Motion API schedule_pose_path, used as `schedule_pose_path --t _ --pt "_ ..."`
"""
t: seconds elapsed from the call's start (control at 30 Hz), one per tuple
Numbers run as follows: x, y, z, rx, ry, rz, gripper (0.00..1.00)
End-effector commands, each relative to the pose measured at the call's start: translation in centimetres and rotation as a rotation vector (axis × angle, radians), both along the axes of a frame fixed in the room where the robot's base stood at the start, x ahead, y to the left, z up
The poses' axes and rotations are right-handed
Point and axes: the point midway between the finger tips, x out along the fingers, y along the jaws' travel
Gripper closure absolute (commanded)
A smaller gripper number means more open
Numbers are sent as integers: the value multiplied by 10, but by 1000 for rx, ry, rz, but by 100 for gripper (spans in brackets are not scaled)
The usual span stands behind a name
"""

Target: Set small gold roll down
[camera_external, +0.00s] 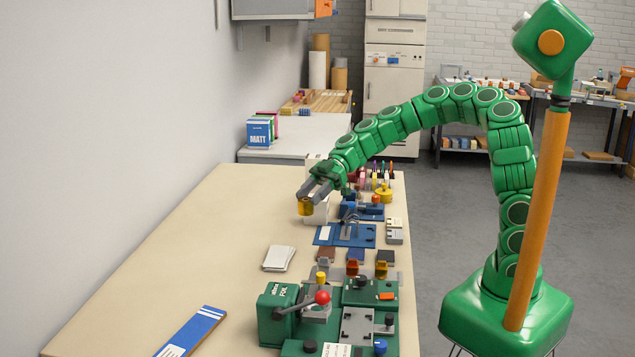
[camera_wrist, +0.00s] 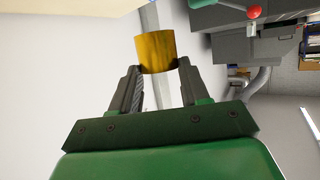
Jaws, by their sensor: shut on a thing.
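The small gold roll (camera_external: 305,208) is between the fingertips of my gripper (camera_external: 316,192), which is shut on it. In the external view my gripper reaches out over the long beige table, and the roll hangs above the tabletop with nothing directly under it. In the wrist view the gold roll (camera_wrist: 156,52) sits at the tips of the two grey fingers of my gripper (camera_wrist: 157,72), gripped at its lower part. The height of the roll above the table is hard to tell.
The beige table (camera_external: 190,240) is clear on its left and middle. A green foil machine (camera_external: 290,310) with a red-knobbed lever stands at the front. A white pad (camera_external: 279,258), a blue mat (camera_external: 345,236) and several small blocks lie nearby. A blue strip (camera_external: 190,333) lies front left.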

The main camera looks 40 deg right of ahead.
Motion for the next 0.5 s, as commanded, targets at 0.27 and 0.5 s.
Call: schedule_pose_path --t 0.27,0.5 --pt "-46 17 13 -1 -2 239 85" --pt "-71 21 20 0 -1 364 85"
